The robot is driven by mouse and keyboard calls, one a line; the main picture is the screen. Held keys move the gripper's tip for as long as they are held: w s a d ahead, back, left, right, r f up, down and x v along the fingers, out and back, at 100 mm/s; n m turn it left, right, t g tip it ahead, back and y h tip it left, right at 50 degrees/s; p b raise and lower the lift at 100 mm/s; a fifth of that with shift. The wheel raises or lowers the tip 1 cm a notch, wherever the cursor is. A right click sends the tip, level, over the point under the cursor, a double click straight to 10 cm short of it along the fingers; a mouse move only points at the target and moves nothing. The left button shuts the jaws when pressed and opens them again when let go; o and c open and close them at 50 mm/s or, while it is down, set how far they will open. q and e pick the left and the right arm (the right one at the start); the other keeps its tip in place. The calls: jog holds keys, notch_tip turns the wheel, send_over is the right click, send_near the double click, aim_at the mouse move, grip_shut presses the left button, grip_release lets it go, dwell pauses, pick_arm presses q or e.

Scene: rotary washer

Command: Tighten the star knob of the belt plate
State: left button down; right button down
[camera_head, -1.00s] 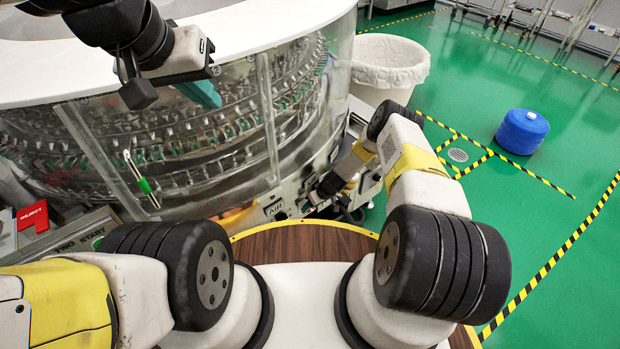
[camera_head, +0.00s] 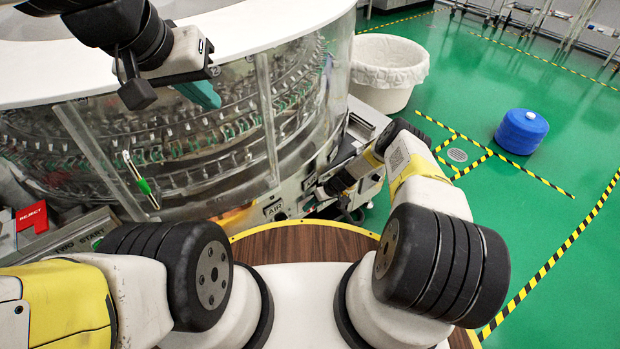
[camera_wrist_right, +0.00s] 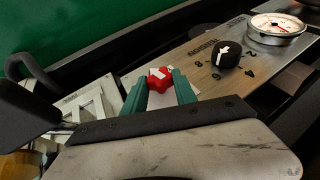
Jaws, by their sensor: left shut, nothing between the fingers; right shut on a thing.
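The red star knob (camera_wrist_right: 160,79) with a white mark on top shows in the right wrist view, on a light plate at the end of the metal panel. My right gripper (camera_wrist_right: 161,84) is shut on it, one green finger on each side. In the head view my right gripper (camera_head: 314,193) is small and low at the washer's side, and I cannot make out the knob there. My left gripper (camera_head: 205,94) is shut and empty, raised in front of the washer's clear wall at the upper left.
A black knob (camera_wrist_right: 226,54) with a white pointer, on a numbered dial, and a round gauge (camera_wrist_right: 276,29) stand on the panel to the right. The washer (camera_head: 200,140) fills the left. A white lined bin (camera_head: 388,80) and blue drum (camera_head: 522,131) stand on the green floor.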

jog(key=c, duration=1)
grip_release()
jog(key=shift+r, duration=0.1)
jog(key=v, duration=0.7)
jog(key=shift+d+r, duration=0.2)
jog(key=shift+r, duration=0.05)
